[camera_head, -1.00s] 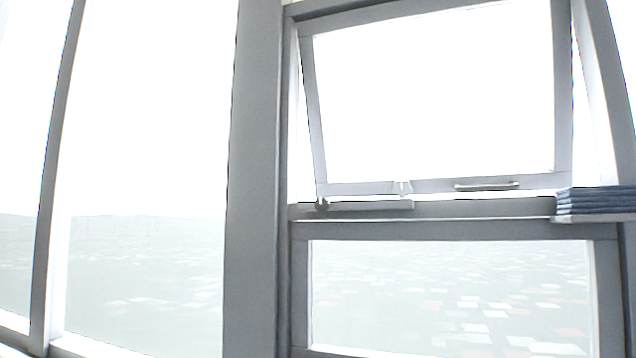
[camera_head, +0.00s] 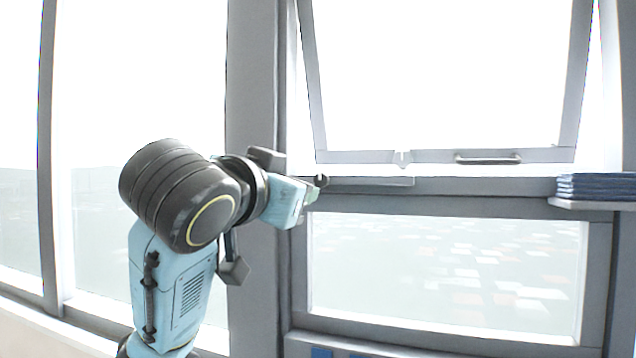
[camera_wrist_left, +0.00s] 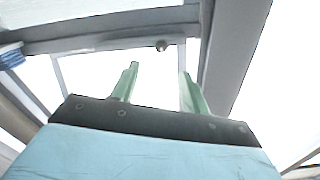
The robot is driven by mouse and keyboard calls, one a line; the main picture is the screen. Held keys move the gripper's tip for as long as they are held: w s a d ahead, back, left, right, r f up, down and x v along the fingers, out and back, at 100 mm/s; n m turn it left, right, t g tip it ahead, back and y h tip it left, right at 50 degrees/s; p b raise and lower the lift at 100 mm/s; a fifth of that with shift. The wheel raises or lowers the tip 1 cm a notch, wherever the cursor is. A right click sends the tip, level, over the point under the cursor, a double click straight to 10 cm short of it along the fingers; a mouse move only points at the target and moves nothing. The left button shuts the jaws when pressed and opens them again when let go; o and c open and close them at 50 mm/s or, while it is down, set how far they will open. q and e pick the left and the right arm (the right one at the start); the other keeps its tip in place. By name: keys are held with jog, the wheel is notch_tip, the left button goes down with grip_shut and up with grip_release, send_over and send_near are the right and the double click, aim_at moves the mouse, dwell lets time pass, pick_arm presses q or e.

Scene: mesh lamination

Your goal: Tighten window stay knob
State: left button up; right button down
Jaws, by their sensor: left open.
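The dark round window stay knob (camera_head: 322,180) sits at the left end of the flat stay bar (camera_head: 372,182), under the lower left corner of the tilted-open window sash (camera_head: 362,157). My left gripper (camera_head: 311,190) is raised close to the knob in the head view, and its fingers partly overlap the frame post there. In the left wrist view, the two green fingers (camera_wrist_left: 158,78) are spread apart with nothing between them. The knob (camera_wrist_left: 162,45) shows beyond the fingertips, between their lines. A gap remains visible there. My right gripper is not in view.
A stack of folded blue cloths (camera_head: 597,186) lies on a small shelf (camera_head: 580,204) at the right. A handle (camera_head: 488,160) is on the sash's bottom rail. A thick grey post (camera_head: 252,100) stands left of the window, behind my arm.

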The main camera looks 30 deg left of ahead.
aim_at(320, 180)
pick_arm(q)
jog(key=p+x, duration=0.1)
jog(key=x, duration=0.3)
jog(key=p+x, duration=0.1)
jog(key=x, duration=0.3)
jog(key=p+x, duration=0.1)
jog(key=x, duration=0.4)
jog(key=shift+a+r+p, duration=0.15)
jog(key=shift+r+p, duration=0.2)
jog(key=shift+r, duration=0.05)
jog(key=shift+c, duration=0.5)
jog(key=c, duration=0.9)
